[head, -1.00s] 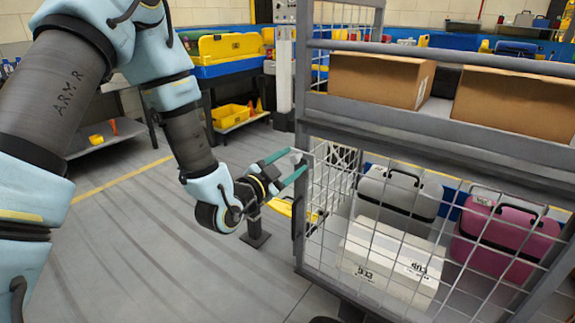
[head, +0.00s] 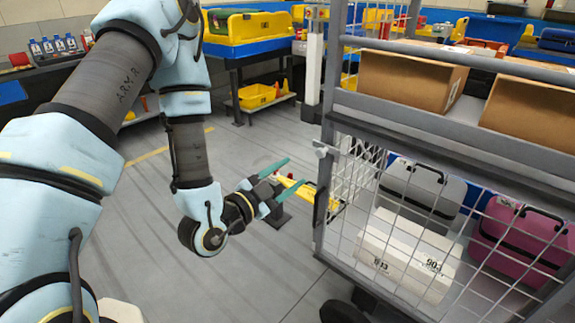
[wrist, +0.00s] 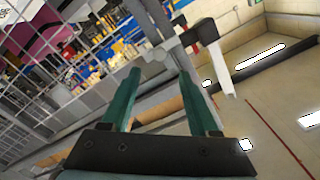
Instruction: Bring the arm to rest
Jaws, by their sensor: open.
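My gripper (head: 283,178) is in the middle of the head view, its two green fingers spread apart with nothing between them. It is over the grey floor, left of the wire cage cart (head: 325,190) and apart from it. In the wrist view my gripper (wrist: 160,98) shows both fingers apart and empty. My arm reaches down from the upper left and bends at the elbow and wrist.
The cage cart holds cardboard boxes (head: 408,78) above, and a white box (head: 395,250), a grey case (head: 425,185) and a pink case (head: 510,240) below. A blue table with a yellow tray (head: 245,25) stands behind. Open floor (head: 150,230) lies left of the cart.

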